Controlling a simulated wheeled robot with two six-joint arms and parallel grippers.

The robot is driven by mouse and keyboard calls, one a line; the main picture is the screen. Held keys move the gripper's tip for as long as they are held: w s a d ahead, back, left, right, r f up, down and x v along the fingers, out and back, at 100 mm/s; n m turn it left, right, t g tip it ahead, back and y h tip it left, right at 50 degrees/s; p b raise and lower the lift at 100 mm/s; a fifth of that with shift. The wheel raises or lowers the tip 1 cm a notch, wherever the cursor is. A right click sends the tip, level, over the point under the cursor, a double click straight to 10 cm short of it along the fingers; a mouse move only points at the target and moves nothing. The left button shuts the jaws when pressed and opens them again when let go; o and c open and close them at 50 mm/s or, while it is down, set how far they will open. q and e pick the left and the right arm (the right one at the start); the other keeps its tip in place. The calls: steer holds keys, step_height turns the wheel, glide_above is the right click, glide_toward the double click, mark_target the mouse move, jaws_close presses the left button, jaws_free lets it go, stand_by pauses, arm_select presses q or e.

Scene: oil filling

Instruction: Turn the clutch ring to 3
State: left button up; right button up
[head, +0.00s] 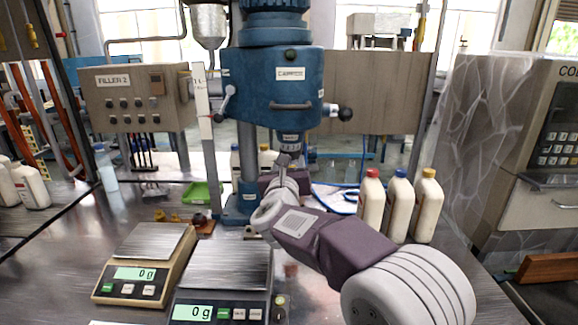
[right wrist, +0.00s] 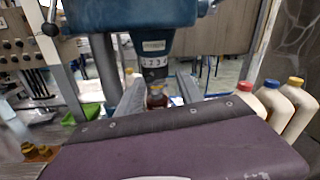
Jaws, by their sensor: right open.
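The clutch ring (head: 290,141) is a dark collar at the lower end of the blue machine head (head: 272,85). In the right wrist view the ring (right wrist: 154,63) shows small white numbers, with 2, 3 and 4 seeming to face the camera; which one is set I cannot tell. My right gripper (head: 284,165) is just below the ring in the head view, partly hidden by its own wrist. In the right wrist view its two grey fingers (right wrist: 157,90) stand apart, below the ring, with no hold on it. My left gripper is out of view.
Two scales (head: 145,262) reading 0 g stand at the front left. Three cream bottles (head: 398,207) with red, blue and yellow caps stand right of my arm. A lever with a black knob (head: 345,114) sticks out from the head. A green tray (head: 200,194) lies left of the column.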

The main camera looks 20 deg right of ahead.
mark_target(289, 154)
steer(key=shift+y, duration=0.3)
steer(key=w, duration=0.2)
steer(key=w+f, duration=0.1)
steer(key=w, duration=0.2)
steer(key=w+f, duration=0.1)
steer(key=w, duration=0.2)
steer(key=shift+d+f, duration=0.25)
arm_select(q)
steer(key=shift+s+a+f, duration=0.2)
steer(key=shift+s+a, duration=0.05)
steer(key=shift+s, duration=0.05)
arm_select(e)
jaws_close()
stand_by(0.9)
